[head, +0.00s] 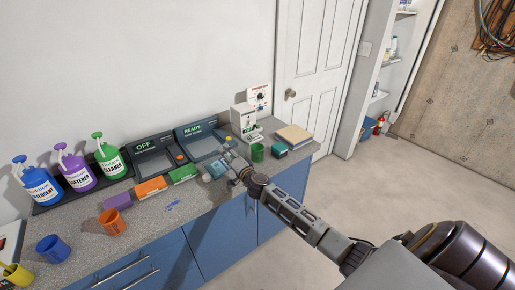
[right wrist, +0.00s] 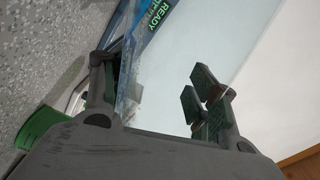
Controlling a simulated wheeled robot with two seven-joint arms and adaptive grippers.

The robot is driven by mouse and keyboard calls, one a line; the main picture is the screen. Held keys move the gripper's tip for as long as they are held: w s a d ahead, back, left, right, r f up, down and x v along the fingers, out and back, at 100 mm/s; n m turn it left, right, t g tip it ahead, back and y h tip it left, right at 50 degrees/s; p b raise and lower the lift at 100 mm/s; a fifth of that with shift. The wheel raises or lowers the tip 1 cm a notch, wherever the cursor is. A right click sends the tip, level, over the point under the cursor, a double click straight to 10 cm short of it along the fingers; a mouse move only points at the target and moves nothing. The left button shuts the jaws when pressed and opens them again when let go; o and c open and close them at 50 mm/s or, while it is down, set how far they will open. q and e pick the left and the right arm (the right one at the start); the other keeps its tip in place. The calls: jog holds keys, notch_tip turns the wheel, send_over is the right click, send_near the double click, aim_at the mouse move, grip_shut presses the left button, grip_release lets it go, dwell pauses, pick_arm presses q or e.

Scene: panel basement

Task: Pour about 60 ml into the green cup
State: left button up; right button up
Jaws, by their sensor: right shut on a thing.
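The green cup (head: 257,152) stands upright on the counter, in front of the white dispenser and just right of my right gripper. A green curved piece at the left edge of the right wrist view (right wrist: 40,128) looks like the same cup. My right gripper (head: 228,163) is over the counter, left of the cup and apart from it. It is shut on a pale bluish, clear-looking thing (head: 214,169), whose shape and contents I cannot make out. In the right wrist view, the fingers (right wrist: 155,100) stand apart with a pale surface between them. My left gripper is not in view.
Pump bottles (head: 112,160) stand at the left. Dark stations labelled OFF (head: 154,155) and READY (head: 204,140) line the wall. Orange (head: 112,223), blue (head: 54,249) and yellow (head: 17,275) cups stand nearer. A teal box (head: 280,146) is right of the green cup. Blue marks (head: 172,204) lie on the counter.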

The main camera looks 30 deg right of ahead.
aim_at(236, 145)
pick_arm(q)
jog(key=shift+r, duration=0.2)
pick_arm(e)
jog(key=shift+r, duration=0.2)
